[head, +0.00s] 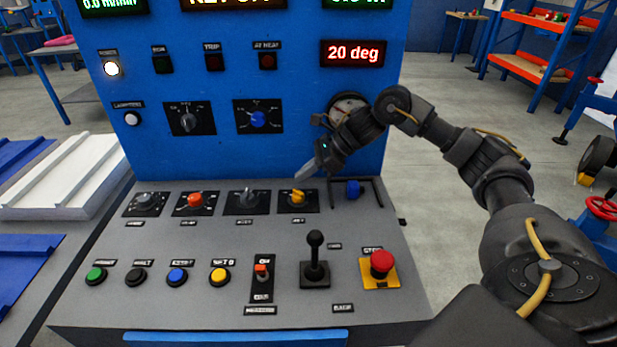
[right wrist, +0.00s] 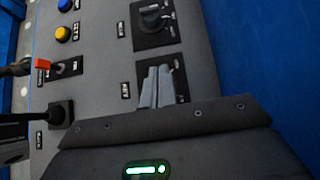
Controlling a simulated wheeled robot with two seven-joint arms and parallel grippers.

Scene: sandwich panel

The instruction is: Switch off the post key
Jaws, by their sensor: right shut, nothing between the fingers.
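A row of rotary switches sits on the sloped grey console (head: 85,290); labels are too small to read, so I cannot tell for certain which is the post key. A yellow key-like knob (head: 298,196) on a black plate is fourth from the left. My right gripper (head: 301,175) is shut and empty, its tips just above and behind this yellow knob in the head view; I cannot tell if they touch. In the right wrist view the shut fingers (right wrist: 158,72) cover most of a black plate (right wrist: 148,70), hiding its knob. My left gripper is out of view.
A blue knob (head: 352,189) inside a dark guard frame is right of the yellow one; a dark grey knob (head: 247,200) is left. A black lever (head: 315,255) and red stop button (head: 382,262) stand in front. The blue upright panel (head: 290,155) rises behind.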

